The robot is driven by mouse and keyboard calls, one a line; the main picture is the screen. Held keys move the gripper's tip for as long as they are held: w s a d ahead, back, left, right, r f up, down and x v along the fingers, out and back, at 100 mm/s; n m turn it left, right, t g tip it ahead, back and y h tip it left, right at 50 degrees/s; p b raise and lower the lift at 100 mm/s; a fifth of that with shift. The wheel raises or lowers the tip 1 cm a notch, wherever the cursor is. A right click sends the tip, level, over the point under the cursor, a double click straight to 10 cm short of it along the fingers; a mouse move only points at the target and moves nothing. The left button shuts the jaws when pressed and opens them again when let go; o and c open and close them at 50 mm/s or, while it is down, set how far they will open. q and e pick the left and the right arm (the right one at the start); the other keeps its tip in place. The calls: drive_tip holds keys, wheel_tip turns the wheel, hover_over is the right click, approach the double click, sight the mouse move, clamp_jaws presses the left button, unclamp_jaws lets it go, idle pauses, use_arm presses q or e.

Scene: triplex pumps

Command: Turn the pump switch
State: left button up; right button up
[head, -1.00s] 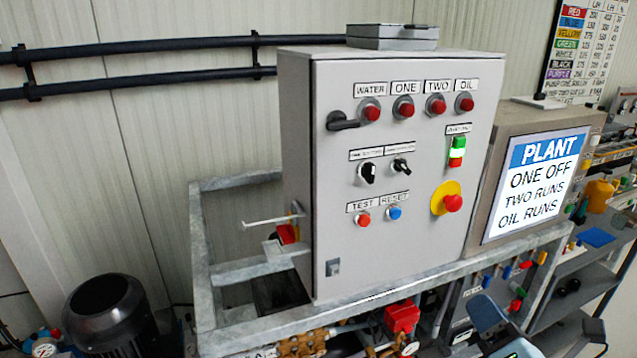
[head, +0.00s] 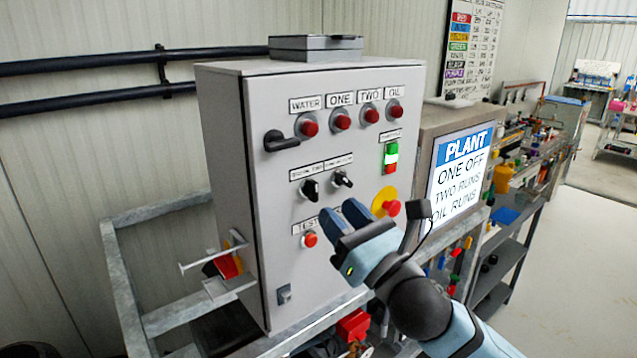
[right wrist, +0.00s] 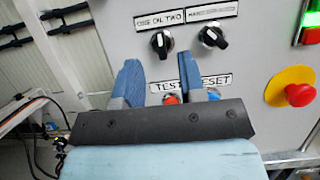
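The grey control cabinet (head: 350,235) carries two black rotary switches with white pointers, side by side under small labels. The left switch (head: 310,190) stands close to upright, and the right switch (head: 342,179) is tilted. In the right wrist view the left switch (right wrist: 161,43) is just beyond and between my fingertips; the right switch (right wrist: 212,37) is to the right of them. My right gripper (head: 341,215) is open and empty, in front of the panel just below the switches. It hides the RESET button in the head view. My left gripper is not in view.
A red TEST button (head: 310,239) sits below the left switch. A red emergency stop (head: 391,208) on a yellow plate is to the right. A black door handle (head: 285,141) protrudes at upper left. The PLANT screen (head: 461,180) reads ONE OFF, TWO RUNS, OIL RUNS.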

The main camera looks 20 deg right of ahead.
sight(317, 187)
drive_tip(key=p+x, duration=0.1)
drive_tip(key=x, duration=0.4)
drive_tip(key=shift+w+a+r, duration=0.15)
drive_tip(key=shift+w+r, duration=0.05)
drive_tip(key=shift+w, duration=0.1)
clamp_jaws()
